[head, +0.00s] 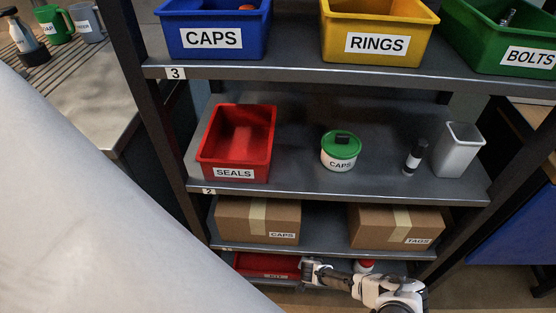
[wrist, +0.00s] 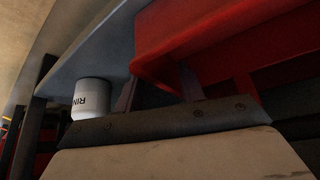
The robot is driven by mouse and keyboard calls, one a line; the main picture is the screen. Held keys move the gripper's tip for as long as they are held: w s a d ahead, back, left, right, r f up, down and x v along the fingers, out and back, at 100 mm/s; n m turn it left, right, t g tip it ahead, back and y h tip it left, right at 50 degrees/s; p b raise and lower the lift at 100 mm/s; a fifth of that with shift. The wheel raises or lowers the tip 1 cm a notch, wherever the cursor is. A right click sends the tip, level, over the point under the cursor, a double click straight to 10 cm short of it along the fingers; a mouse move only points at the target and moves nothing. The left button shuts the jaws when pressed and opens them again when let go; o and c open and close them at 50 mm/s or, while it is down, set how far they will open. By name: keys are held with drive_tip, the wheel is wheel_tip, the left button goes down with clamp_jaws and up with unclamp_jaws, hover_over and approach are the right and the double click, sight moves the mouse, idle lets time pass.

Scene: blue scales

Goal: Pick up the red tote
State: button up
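A red tote (head: 262,265) sits on the lowest shelf, under the cardboard boxes. Its front label is too small to read. My gripper (head: 306,270) is at the tote's right end in the head view. In the wrist view the red tote (wrist: 215,50) is close ahead, its rim just beyond my gripper (wrist: 160,88). The two fingers stand apart there, with their tips partly hidden at the rim. I cannot tell whether they touch it. Another red bin (head: 237,140), labelled SEALS, stands on the shelf marked 2.
A white jar with a red lid (head: 363,266) is on the lowest shelf beside my arm; its white side shows in the wrist view (wrist: 92,97). Cardboard boxes (head: 258,220) labelled CAPS and TAGS (head: 395,225) fill the shelf just above. A grey shelf post stands at left.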

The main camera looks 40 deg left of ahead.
drive_tip(key=shift+w, duration=0.1)
clamp_jaws()
idle(0.6)
